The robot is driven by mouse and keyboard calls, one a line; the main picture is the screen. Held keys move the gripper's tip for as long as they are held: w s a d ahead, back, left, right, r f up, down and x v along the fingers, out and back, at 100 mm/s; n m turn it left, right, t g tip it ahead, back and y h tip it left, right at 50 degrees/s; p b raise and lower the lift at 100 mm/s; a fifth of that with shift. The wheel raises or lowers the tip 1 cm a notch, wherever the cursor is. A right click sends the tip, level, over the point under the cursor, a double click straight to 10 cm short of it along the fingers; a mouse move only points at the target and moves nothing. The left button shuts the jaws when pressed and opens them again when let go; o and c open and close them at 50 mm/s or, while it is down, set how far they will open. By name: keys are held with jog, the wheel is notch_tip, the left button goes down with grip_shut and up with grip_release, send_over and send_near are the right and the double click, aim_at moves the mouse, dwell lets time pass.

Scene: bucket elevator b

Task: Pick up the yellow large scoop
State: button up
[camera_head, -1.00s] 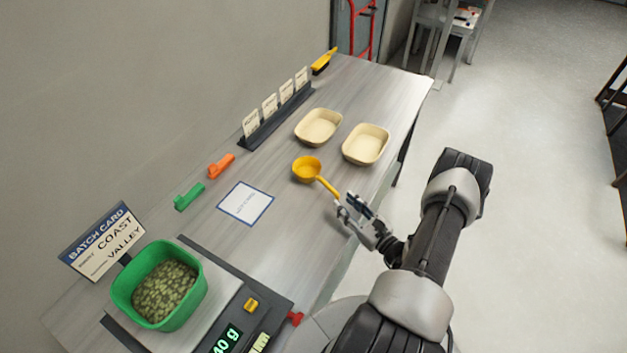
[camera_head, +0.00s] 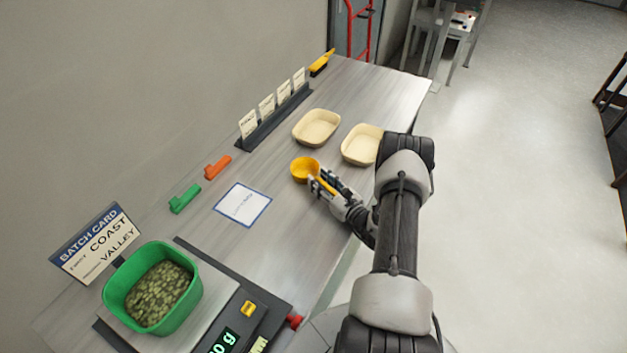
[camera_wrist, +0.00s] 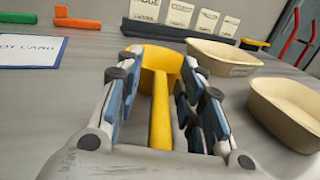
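The yellow large scoop (camera_head: 305,168) lies on the steel table, its round bowl toward the back and its handle toward my arm. My gripper (camera_head: 321,184) is low over the table at the scoop's handle. In the wrist view the scoop (camera_wrist: 160,108) shows with its handle running between the two fingers of my gripper (camera_wrist: 157,85). The fingers are open, with a gap on each side of the handle. The bowl is just past the fingertips, partly hidden by them.
Two cream trays (camera_head: 316,128) (camera_head: 361,146) stand beyond the scoop. A white card (camera_head: 243,204), orange (camera_head: 217,166) and green (camera_head: 185,198) small scoops lie to the left. A scale (camera_head: 233,313) bears a green bin (camera_head: 113,290) of pellets. A card rack (camera_head: 272,120) stands along the wall.

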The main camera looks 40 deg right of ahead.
grip_shut()
dwell(0.4)
